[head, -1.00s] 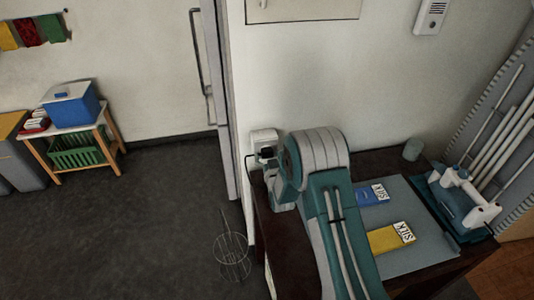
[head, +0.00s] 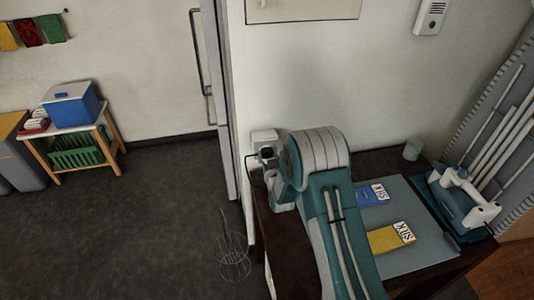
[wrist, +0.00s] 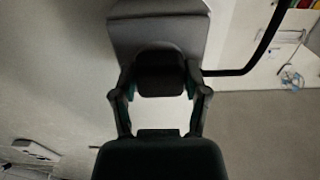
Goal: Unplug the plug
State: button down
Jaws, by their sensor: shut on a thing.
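The black plug (wrist: 158,82) sits between the two fingers of my gripper (wrist: 160,100) in the wrist view. My gripper is shut on it. A black cable (wrist: 245,68) leaves the plug to the right and bends upward. A pale grey box (wrist: 158,28) lies directly beyond the plug; I cannot tell whether the plug's pins are in it. In the head view a white box (head: 264,136) is on the wall edge, with the dark plug (head: 267,152) just below its top. My arm hides most of my gripper there.
A dark table (head: 400,160) carries a grey mat (head: 410,205) with a blue packet (head: 368,195) and a yellow packet (head: 385,239). A teal and white device (head: 462,203) and a cup (head: 412,150) stand at the right. The floor at left is mostly clear, with a thin wire coil (head: 234,265).

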aim_at(269, 156)
jog(key=shift+s, duration=0.1)
jog(key=shift+s+d, duration=0.2)
jog(key=shift+s, duration=0.7)
jog(key=shift+s+d, duration=0.15)
jog(key=shift+s, duration=0.8)
jog(key=shift+s+d, duration=0.2)
jog(key=shift+s, duration=0.7)
jog(key=shift+d, duration=0.1)
